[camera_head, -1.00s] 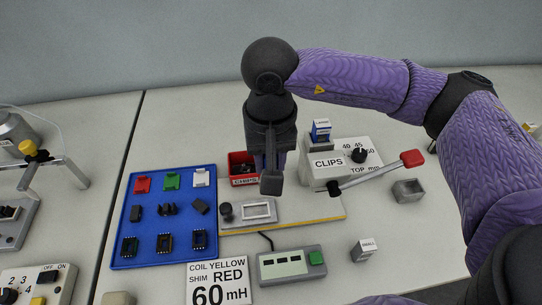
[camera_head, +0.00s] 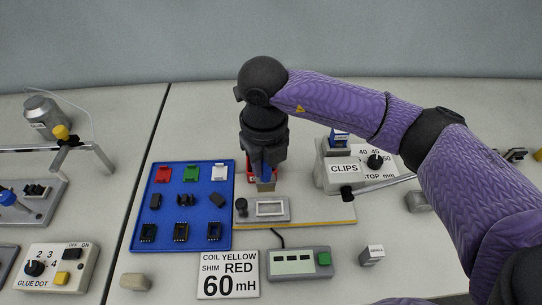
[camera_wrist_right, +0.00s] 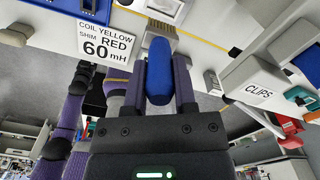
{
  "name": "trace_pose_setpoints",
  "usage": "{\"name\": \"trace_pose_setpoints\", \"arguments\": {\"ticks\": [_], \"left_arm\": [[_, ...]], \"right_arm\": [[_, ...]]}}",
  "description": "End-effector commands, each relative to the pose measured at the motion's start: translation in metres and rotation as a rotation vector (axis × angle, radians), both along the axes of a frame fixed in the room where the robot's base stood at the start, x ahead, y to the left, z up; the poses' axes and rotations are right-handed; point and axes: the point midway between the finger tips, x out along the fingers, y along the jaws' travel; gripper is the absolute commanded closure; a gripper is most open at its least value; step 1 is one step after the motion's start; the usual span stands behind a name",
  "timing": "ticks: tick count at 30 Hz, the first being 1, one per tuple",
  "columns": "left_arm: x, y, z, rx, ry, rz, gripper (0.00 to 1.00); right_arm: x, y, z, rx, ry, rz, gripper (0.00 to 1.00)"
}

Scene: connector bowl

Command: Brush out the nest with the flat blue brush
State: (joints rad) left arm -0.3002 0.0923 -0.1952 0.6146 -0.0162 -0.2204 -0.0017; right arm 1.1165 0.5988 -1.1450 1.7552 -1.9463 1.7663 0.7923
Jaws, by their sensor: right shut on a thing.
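My right gripper (camera_head: 263,163) is shut on the flat blue brush (camera_wrist_right: 158,70), whose blue handle stands between the two fingers in the right wrist view. In the head view the brush's pale tip (camera_head: 266,186) points down just behind the nest (camera_head: 271,208). The nest is a grey block with a light rectangular frame on a yellow-edged base plate. I cannot tell whether the tip touches anything.
A blue tray (camera_head: 186,238) with several small parts lies left of the nest. The clips dispenser (camera_head: 335,172) stands to the right, with a lever. A readout box (camera_head: 298,263) and a sign card (camera_head: 228,288) lie in front. The red bin is mostly hidden behind my gripper.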

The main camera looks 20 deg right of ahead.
Motion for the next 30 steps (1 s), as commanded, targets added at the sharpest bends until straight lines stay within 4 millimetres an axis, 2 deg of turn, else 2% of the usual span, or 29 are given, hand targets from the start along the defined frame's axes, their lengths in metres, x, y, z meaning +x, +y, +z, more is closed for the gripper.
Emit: {"name": "trace_pose_setpoints", "arguments": {"ticks": [3,14,20,30], "left_arm": [[0.0,0.0,0.0,0.0,0.0,0.0,0.34],[0.0,0.0,-0.004,-0.001,0.001,0.0,0.34],[-0.002,-0.001,-0.019,-0.003,0.005,0.0,0.34],[-0.004,0.0,-0.054,-0.003,0.01,-0.001,0.34]], "right_arm": [[0.0,0.001,0.0,0.0,0.0,-0.05,1.0],[0.0,0.001,-0.004,0.002,0.001,-0.049,1.0],[0.0,0.001,-0.024,0.002,0.002,-0.048,1.0],[0.0,0.001,-0.07,0.002,0.002,-0.048,1.0]]}}
